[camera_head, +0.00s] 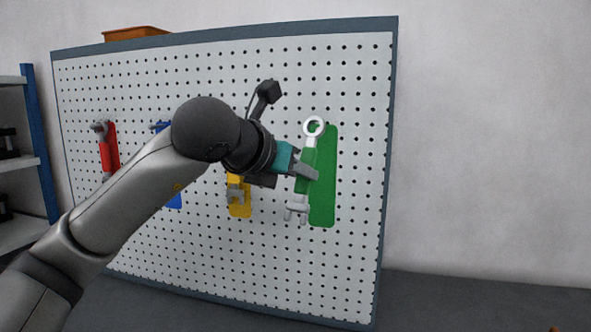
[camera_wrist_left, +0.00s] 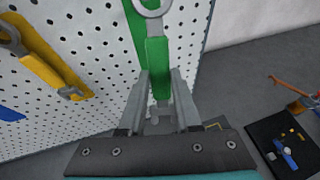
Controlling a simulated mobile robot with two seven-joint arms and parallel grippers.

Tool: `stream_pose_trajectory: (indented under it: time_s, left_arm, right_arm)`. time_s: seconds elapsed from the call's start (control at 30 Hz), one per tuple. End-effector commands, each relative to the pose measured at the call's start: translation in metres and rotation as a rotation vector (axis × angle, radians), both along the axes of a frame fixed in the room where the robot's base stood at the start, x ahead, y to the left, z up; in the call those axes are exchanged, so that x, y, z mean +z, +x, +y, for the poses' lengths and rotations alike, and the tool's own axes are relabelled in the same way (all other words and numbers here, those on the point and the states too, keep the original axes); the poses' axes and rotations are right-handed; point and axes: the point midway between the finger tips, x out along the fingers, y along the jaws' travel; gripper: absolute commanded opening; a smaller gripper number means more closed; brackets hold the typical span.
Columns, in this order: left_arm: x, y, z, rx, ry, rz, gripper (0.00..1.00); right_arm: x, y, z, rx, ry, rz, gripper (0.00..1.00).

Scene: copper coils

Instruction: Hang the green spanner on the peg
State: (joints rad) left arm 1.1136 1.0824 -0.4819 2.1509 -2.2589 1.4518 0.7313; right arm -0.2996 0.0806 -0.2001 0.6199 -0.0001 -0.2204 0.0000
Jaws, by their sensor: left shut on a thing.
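The green spanner (camera_head: 307,158) is upright in front of the pegboard, its ring end up and its open jaw end down. My left gripper (camera_head: 306,171) is shut on its green handle. In the left wrist view the two fingers (camera_wrist_left: 158,92) are on either side of the handle (camera_wrist_left: 158,62), with the ring (camera_wrist_left: 150,7) beyond them. A green painted outline (camera_head: 323,190) on the board is just behind and to the right of the spanner. The ring overlaps the top of this outline. I cannot make out the peg or tell whether the ring is around it.
The pegboard (camera_head: 350,80) also carries a red tool (camera_head: 109,150), a blue one, partly hidden by my arm, and a yellow one (camera_head: 238,190). A shelf (camera_head: 22,165) stands at the left. A dark tray (camera_wrist_left: 285,145) with small items lies low on the right.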

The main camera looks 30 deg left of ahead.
Motion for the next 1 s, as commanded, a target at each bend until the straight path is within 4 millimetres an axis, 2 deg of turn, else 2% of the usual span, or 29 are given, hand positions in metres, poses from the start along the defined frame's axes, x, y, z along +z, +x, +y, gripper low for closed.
stream_pose_trajectory:
  time_s: [0.8, 1.0]
  left_arm:
    - [-0.001, 0.048, 0.013, 0.000, 0.000, -0.004, 0.00]
    - [-0.007, 0.057, 0.015, 0.002, -0.001, -0.010, 0.00]
  right_arm:
    - [0.024, -0.001, 0.000, 0.000, 0.001, 0.000, 0.50]
    - [0.017, -0.001, 0.000, 0.000, 0.001, 0.001, 0.50]
